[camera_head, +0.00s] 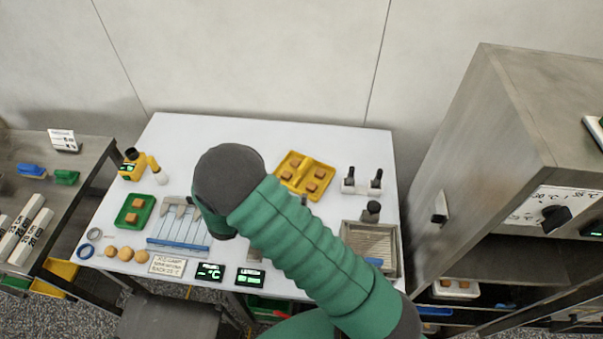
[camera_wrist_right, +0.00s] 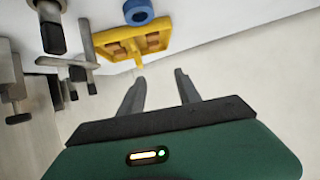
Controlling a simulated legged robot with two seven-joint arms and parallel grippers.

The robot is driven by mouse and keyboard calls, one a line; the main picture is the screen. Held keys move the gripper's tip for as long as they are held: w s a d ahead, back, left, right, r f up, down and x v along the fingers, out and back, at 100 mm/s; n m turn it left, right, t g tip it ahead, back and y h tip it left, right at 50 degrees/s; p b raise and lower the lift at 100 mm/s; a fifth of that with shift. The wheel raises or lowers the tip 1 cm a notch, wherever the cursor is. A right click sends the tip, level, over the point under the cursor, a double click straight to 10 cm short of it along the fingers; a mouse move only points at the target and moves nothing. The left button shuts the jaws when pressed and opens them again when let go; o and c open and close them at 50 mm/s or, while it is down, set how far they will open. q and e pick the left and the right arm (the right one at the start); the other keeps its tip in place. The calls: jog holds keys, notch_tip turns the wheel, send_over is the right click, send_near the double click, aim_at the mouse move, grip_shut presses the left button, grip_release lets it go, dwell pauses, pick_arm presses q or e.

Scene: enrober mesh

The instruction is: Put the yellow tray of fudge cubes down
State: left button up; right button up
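The yellow tray (camera_head: 304,160) rests on the white table toward the back, right of centre, with several brown fudge cubes (camera_head: 320,173) in its compartments. It also shows at the top of the right wrist view (camera_wrist_right: 106,37), beyond the fingertips. My right gripper (camera_wrist_right: 160,82) is open, with its two dark fingers apart and nothing between them; the tray looks clear of them. In the head view my green right arm crosses the table and hides its own gripper. My left gripper is in neither view.
A green tray with a cube (camera_head: 134,210), a blue slatted rack (camera_head: 180,232) and round tan pieces (camera_head: 125,253) lie on the left. Black-knobbed fittings (camera_head: 362,181) stand right of the yellow tray; a metal mesh tray (camera_head: 371,244) lies in front. A steel cabinet (camera_head: 480,140) stands right.

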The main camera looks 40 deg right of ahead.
aim_at(301, 166)
jog(key=d+f+p, duration=0.1)
jog(key=d+f, duration=0.1)
jog(key=d, duration=0.3)
jog(key=w+d+f+g+h+p, duration=0.1)
jog(key=d+f+p, duration=0.1)
jog(key=d, duration=0.3)
jog(key=d+f+m+h+p, duration=0.1)
jog(key=d+f, duration=0.2)
jog(key=d, duration=0.3)
jog(key=shift+w+d+f, duration=0.1)
jog(key=shift+w+f, duration=0.05)
jog(key=shift+w, duration=0.25)
jog(key=shift+w+d+f, duration=0.1)
grip_shut()
dwell(0.4)
